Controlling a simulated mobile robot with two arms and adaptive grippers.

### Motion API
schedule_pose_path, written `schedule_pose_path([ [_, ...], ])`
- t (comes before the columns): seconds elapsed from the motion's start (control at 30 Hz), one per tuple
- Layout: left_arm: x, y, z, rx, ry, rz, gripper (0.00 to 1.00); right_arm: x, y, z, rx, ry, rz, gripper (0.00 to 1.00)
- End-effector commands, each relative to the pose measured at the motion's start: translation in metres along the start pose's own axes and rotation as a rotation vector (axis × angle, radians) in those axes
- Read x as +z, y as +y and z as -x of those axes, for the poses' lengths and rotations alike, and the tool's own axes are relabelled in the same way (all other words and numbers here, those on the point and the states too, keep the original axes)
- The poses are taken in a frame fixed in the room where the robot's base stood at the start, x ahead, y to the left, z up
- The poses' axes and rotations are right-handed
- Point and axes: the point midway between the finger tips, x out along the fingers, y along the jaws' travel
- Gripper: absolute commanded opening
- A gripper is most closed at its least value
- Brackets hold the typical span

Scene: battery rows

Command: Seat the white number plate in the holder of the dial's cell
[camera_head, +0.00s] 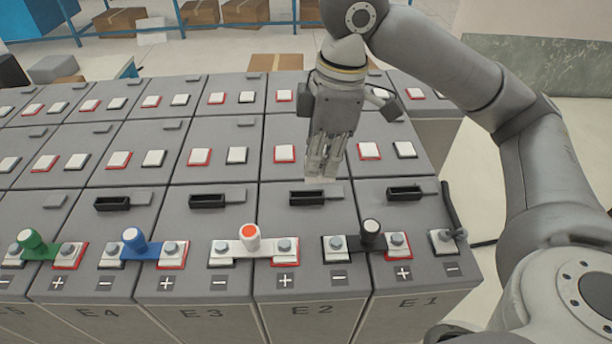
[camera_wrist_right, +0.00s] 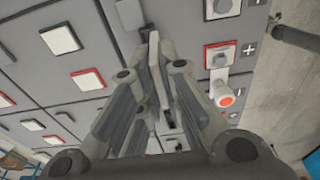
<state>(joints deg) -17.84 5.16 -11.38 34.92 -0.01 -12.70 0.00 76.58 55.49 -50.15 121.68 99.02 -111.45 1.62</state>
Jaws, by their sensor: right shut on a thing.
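My right gripper (camera_head: 321,172) points down over the E2 cell (camera_head: 307,229), its fingers shut on the white number plate (camera_head: 318,180). Only the plate's lower edge shows below the fingertips. In the right wrist view the plate (camera_wrist_right: 156,66) is a thin pale strip between the fingers. The E2 cell's black holder (camera_head: 307,198) lies just below and in front of the plate. A gap seems to show between them, but I cannot tell its height. No dial is clearly seen, and the number is hidden. My left gripper is not in view.
Other black holders sit on nearby cells, such as the E1 holder (camera_head: 404,193) and E3 holder (camera_head: 207,201).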

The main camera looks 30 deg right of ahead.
Motion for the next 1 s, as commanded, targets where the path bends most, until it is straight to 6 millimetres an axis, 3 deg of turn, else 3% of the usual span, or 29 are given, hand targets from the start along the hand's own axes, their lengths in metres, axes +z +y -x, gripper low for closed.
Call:
schedule_pose_path([
  [0.1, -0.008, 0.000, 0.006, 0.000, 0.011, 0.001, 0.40, -0.010, 0.007, -0.016, -0.002, 0.000, 0.000, 0.00],
  [0.3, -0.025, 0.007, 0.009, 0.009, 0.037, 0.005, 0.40, -0.018, 0.013, -0.030, -0.001, 0.002, 0.001, 0.00],
  [0.53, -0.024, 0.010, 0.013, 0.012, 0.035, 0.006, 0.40, -0.016, 0.015, -0.062, 0.000, -0.001, 0.000, 0.00],
  [0.97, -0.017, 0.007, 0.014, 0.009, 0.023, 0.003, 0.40, -0.016, 0.015, -0.069, 0.000, 0.001, 0.001, 0.00],
  [1.0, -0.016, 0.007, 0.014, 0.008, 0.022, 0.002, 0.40, -0.016, 0.015, -0.070, 0.001, 0.002, 0.002, 0.09],
])
